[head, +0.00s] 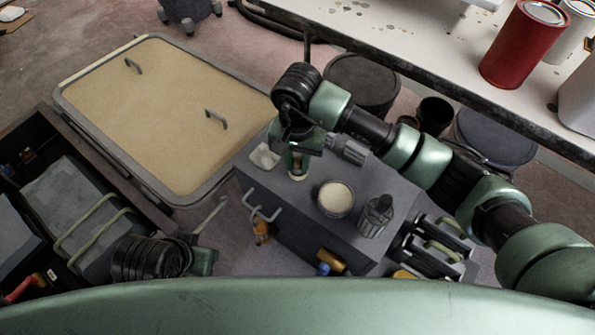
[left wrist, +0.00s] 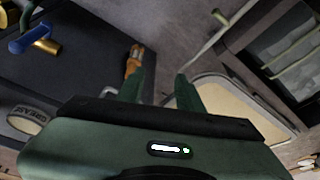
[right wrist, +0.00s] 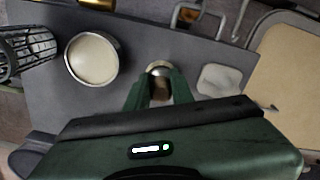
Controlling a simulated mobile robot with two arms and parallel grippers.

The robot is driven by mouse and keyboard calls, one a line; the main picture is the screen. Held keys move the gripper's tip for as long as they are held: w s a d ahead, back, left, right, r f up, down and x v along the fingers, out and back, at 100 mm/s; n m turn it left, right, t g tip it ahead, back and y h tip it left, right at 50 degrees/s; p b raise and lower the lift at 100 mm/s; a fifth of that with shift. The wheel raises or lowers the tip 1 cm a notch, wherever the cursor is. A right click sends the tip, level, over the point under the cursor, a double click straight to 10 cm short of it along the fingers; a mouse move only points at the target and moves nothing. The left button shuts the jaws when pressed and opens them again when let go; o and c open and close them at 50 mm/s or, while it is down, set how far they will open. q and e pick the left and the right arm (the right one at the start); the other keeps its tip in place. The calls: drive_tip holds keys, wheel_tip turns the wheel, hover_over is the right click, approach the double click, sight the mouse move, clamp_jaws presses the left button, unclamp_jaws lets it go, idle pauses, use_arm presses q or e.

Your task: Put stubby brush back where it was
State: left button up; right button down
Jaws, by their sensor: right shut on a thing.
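The stubby brush shows between the fingers of my right gripper (head: 297,155), with its pale, round end (head: 297,172) pointing down at the dark grey box top (head: 318,172). In the right wrist view my right gripper (right wrist: 157,88) is shut on the brush (right wrist: 158,70), and its fingers hide much of it. I cannot tell whether the brush touches the box top. My left gripper (head: 203,258) is low at the left, beside the box. In the left wrist view its fingers (left wrist: 158,88) are apart with nothing between them.
On the box top stand a round tin with cream contents (head: 335,198), a dark mesh cup (head: 376,216) and a crumpled white rag (head: 265,156). An orange-handled tool (head: 261,231) is at the box's side. A tan panel (head: 165,110) lies left; a bench (head: 440,60) is behind.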

sight(297, 168)
wheel_tip(297, 168, down, 4)
drive_tip(key=shift+f+b, duration=0.15)
drive_tip(key=shift+b, duration=0.25)
use_arm(q)
drive_tip(key=shift+f, duration=0.4)
use_arm(e)
drive_tip(key=c, duration=1.2)
unclamp_jaws()
use_arm(q)
drive_tip(key=shift+w+d+r+t, duration=0.1)
drive_tip(key=shift+w+d+t, duration=0.15)
drive_tip(key=shift+w, duration=0.35)
drive_tip(key=shift+s+a, duration=0.1)
